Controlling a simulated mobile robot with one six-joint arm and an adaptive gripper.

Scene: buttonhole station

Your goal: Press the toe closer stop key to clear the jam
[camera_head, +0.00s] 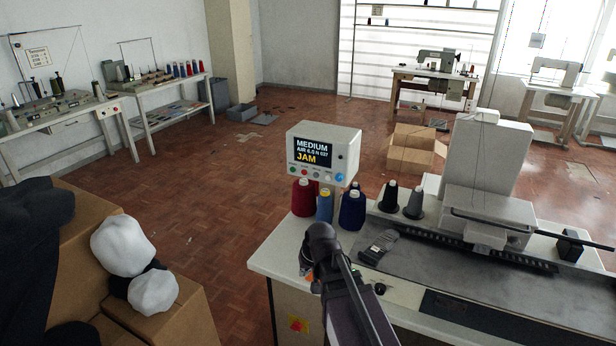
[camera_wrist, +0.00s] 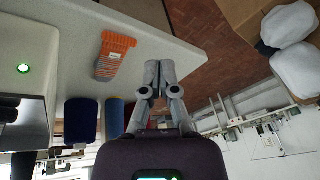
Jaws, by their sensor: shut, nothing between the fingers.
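The control box (camera_head: 324,150) is white and stands behind the thread cones on the near table. Its screen (camera_head: 313,152) reads MEDIUM, AIR 6.5 N 027 and JAM in yellow. Below the screen is a row of small round keys, including a green one, a red one (camera_head: 304,173) and a larger blue one (camera_head: 340,178); their labels are too small to read. My gripper (camera_wrist: 160,70) is shut and empty in the wrist view. In the head view my arm reaches up to the table's front left, in front of and below the box; the fingertips are hidden there.
Red (camera_head: 304,197), light blue (camera_head: 325,206) and dark blue (camera_head: 351,209) cones stand between my arm and the box. An orange striped item (camera_wrist: 113,55) lies on the tabletop near my gripper. A green-lit round button (camera_wrist: 23,68) shows at left. Cardboard boxes (camera_head: 186,318) stand at lower left.

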